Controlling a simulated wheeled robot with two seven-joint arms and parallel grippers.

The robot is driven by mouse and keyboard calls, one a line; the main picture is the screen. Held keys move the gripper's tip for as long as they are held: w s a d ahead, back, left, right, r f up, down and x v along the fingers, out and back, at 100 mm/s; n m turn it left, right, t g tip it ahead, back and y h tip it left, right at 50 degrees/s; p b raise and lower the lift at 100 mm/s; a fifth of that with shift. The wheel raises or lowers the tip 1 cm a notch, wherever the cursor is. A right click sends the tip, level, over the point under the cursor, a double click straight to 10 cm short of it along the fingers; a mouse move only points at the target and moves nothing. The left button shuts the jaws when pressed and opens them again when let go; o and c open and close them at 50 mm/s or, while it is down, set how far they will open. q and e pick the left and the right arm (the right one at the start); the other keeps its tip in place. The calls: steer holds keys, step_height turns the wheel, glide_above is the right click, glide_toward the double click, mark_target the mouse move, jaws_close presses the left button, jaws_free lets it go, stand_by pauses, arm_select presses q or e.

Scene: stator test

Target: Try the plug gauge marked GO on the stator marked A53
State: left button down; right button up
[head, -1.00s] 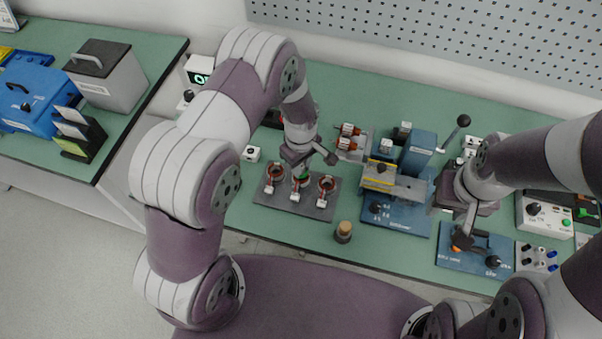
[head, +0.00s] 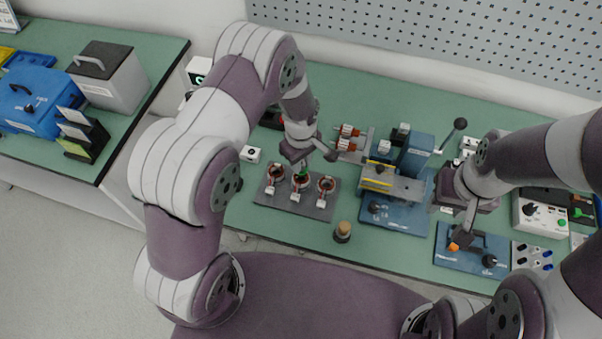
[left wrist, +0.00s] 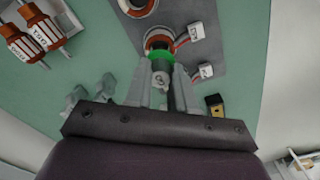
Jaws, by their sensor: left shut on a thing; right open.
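Three copper-wound stators stand in a row on a grey plate (head: 318,211) in the head view: left (head: 275,174), middle (head: 301,181) and right (head: 326,185). Each has a white tag in front, too small to read. My left gripper (head: 301,160) is shut on a plug gauge with a green end (head: 304,169), over the middle stator. In the left wrist view the gauge (left wrist: 161,75) has its green end against the near side of the stator opening (left wrist: 160,38); insertion depth is hidden. My right gripper (head: 463,232) is open above a blue fixture at the right.
Orange-and-white rotors (head: 347,137) lie in a holder behind the plate. A blue press-like fixture (head: 396,213) stands right of it. A cork-topped piece (head: 343,231) stands near the front edge. The blue right fixture (head: 447,255) has an orange part and black knob.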

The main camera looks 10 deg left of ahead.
arm_select(q)
steer(key=shift+r, duration=0.3)
step_height(320, 180, up, 5)
steer(key=p, duration=0.4)
steer(key=shift+r, duration=0.1)
